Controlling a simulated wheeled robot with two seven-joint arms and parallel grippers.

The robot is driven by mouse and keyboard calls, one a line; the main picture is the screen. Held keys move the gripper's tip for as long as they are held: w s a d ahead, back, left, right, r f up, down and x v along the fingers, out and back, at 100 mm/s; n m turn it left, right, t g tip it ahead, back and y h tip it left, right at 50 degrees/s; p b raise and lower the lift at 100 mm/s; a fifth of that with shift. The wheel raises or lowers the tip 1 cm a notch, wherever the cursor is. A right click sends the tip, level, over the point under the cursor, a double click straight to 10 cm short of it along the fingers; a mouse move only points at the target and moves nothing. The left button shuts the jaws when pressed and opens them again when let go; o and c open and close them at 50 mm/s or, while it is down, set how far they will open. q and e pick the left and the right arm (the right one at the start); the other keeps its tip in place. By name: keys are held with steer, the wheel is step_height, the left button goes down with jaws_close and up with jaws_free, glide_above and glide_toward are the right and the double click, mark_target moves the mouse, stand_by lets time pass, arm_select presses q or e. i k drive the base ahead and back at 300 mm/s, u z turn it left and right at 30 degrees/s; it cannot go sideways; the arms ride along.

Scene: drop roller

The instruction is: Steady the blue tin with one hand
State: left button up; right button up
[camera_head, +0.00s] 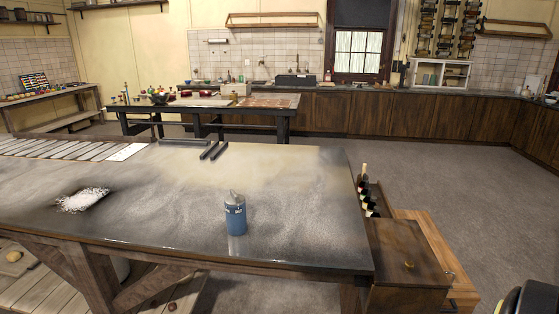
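The blue tin (235,219) stands upright on the dark worktable (150,225), near its front edge and right of the middle. It has a pale, tapered top and a light marking on its side. Nothing touches it. Neither of my grippers can be made out in the head view. A dark rounded shape cuts into the bottom right corner, and I cannot tell whether it is part of my arm.
A patch of white powder (83,200) lies left on the table. Dark bars (213,151) lie at its back edge, and pale sheets (75,150) at back left. Bottles (367,194) and a wooden cabinet (405,262) stand at the right end. The tabletop around the tin is clear.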

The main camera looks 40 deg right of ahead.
mark_target(233, 200)
steer(key=z, duration=1)
steer(key=i, duration=0.3)
